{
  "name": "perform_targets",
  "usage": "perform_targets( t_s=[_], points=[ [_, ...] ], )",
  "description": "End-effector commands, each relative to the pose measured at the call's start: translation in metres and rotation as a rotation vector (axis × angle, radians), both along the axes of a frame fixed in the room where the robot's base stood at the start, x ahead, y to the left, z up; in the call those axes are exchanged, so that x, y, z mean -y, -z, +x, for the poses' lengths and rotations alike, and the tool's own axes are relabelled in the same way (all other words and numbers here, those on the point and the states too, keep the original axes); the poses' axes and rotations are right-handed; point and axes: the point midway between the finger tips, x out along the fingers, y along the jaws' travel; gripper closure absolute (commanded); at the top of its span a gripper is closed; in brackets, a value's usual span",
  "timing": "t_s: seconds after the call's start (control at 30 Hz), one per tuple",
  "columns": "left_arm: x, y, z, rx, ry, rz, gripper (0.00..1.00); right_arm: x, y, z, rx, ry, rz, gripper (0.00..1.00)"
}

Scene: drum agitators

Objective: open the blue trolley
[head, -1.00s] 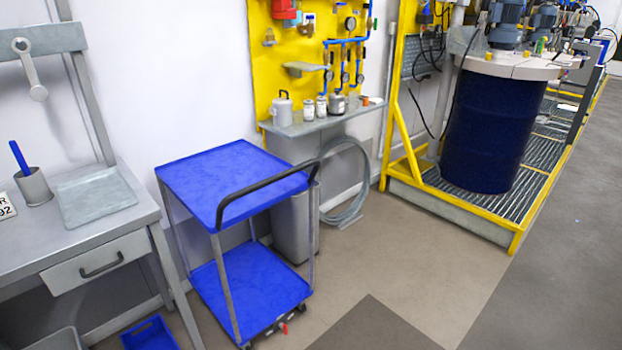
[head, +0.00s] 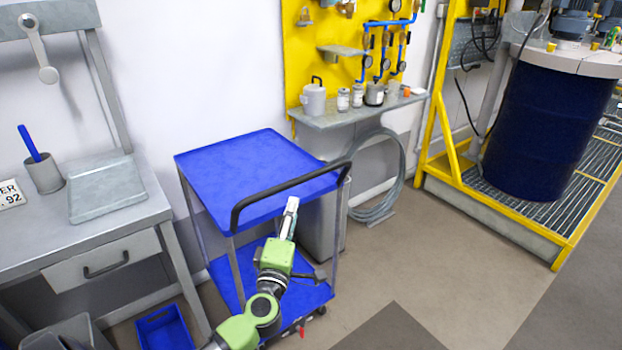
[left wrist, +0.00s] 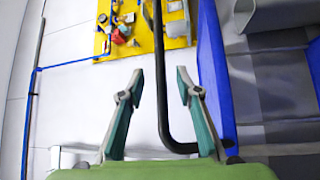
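The blue trolley (head: 245,170) has a blue top, a blue lower shelf and grey posts. It stands on the floor between the grey workbench and the wall shelf. Its black handle (head: 290,184) curves above the near edge of the top. My left gripper (head: 292,204) is just below the handle's near bar, on the near side of the trolley. In the left wrist view the left gripper (left wrist: 160,76) is open, and the handle (left wrist: 163,110) runs between its fingers in the picture. I cannot tell whether they touch. The trolley's blue edge (left wrist: 216,85) is to the right. My right gripper is not in view.
A grey workbench (head: 105,228) with a drawer stands at the left, with a blue bin (head: 165,330) on the floor beside it. A grey bin stands behind the trolley. A coiled hose (head: 380,200) hangs by the wall shelf. The floor at the right front is clear.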

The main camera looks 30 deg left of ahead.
Motion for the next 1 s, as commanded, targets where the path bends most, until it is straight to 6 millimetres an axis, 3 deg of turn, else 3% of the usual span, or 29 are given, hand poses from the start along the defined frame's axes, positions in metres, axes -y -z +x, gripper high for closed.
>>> perform_targets(
  t_s=[0.4, 0.6, 1.0],
  points=[
    [-0.030, -0.011, 0.074, 0.001, 0.000, 0.004, 0.68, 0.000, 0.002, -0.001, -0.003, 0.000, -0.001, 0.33],
    [-0.040, -0.014, 0.101, 0.000, 0.001, 0.003, 0.68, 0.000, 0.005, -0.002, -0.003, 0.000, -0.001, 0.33],
    [-0.046, -0.017, 0.116, -0.001, 0.002, 0.003, 0.68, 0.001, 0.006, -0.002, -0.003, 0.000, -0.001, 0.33]
  ],
)
